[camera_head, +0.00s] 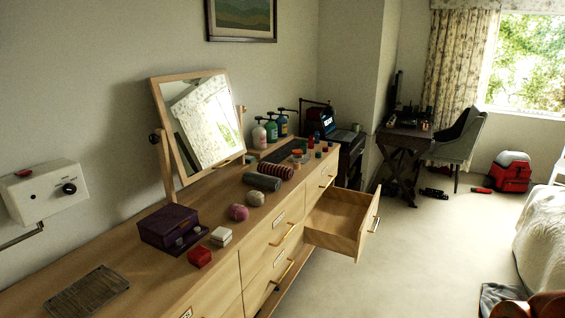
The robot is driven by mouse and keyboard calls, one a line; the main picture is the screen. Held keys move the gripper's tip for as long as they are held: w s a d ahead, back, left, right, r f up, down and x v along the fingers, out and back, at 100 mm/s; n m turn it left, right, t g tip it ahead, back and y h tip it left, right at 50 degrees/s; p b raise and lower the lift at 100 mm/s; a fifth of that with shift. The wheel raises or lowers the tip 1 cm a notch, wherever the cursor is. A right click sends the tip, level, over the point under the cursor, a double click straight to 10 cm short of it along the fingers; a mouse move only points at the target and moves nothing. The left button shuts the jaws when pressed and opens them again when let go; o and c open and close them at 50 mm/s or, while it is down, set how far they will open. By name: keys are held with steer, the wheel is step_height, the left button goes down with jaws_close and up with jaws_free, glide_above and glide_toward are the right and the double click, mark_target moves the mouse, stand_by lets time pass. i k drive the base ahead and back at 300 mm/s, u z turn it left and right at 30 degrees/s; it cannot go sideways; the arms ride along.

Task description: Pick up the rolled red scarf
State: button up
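A red-and-dark striped roll (275,171) lies on top of the long wooden dresser (130,250), next to a dark grey roll (262,182). It looks like rolled cloth, but I cannot tell for sure that it is the scarf. A small red object (481,190) also lies on the carpet at the right, too small to identify. It is beside a red case with a pale top (512,172). My gripper is not recognisable in this view.
An open drawer (340,222) juts out from the dresser. A mirror (205,125), purple box (168,226), pink ball (238,212) and bottles (271,131) stand on top. A desk (405,140), chair (460,140) and bed (543,225) stand beyond open carpet (430,250).

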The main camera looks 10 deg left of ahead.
mark_target(274, 171)
steer(key=i, duration=1.55)
steer(key=u, duration=1.5)
steer(key=i, duration=1.2)
steer(key=z, duration=0.05)
